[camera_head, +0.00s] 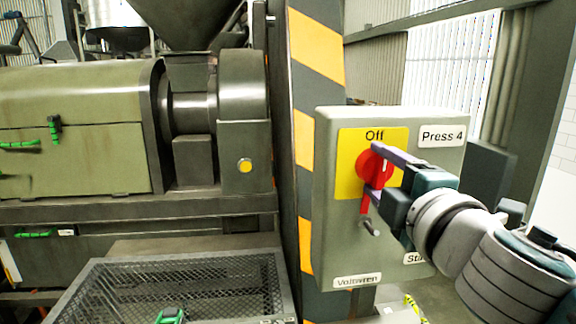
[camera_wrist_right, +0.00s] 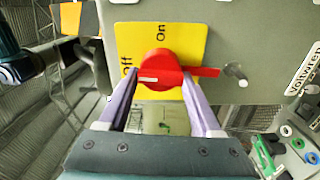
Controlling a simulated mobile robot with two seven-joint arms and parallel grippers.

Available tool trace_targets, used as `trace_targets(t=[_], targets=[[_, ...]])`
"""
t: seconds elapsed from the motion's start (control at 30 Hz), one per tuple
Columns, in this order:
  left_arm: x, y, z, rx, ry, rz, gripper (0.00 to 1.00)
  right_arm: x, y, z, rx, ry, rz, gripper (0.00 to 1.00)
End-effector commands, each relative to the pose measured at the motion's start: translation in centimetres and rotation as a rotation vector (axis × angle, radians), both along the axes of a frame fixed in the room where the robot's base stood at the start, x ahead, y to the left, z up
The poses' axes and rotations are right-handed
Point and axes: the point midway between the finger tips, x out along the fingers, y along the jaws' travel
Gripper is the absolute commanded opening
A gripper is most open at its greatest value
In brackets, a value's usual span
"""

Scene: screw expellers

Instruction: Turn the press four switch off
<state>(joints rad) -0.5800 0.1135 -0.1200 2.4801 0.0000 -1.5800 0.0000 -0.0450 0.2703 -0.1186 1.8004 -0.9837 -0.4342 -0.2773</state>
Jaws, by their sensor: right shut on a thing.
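The press four switch is a red rotary knob (camera_head: 371,166) on a yellow plate (camera_head: 346,180) of a grey-green control box (camera_head: 330,220). "Off" is printed above the knob, and a "Press 4" label (camera_head: 442,136) is at its right. In the right wrist view the red knob (camera_wrist_right: 155,66) has its white mark on the side toward "Off"; its red handle points the other way. "On" shows there but is hidden in the head view. My right gripper (camera_head: 373,171) is shut on the knob, with purple fingers on opposite sides. My left gripper is not in view.
A small metal lever (camera_head: 370,228) sticks out below the knob. A striped yellow and black post (camera_head: 303,130) stands left of the box. The green press (camera_head: 80,125) and a mesh tray (camera_head: 190,263) are further left.

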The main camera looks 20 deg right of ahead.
Motion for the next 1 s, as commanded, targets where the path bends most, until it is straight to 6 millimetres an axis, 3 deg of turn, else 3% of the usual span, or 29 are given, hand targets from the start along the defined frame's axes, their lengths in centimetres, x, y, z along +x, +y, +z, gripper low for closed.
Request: trace_targets(t=[0.73, 0.77, 1.0], targets=[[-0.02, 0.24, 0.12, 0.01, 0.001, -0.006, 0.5, 0.02, 0.05, 0.03, -0.092, 0.02, 0.002, 0.1], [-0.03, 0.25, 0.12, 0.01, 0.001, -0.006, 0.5, 0.03, 0.06, 0.04, -0.091, 0.02, 0.002, 0.67], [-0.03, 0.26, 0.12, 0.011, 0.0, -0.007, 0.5, 0.02, 0.03, 0.0, -0.089, 0.02, 0.001, 0.94]])
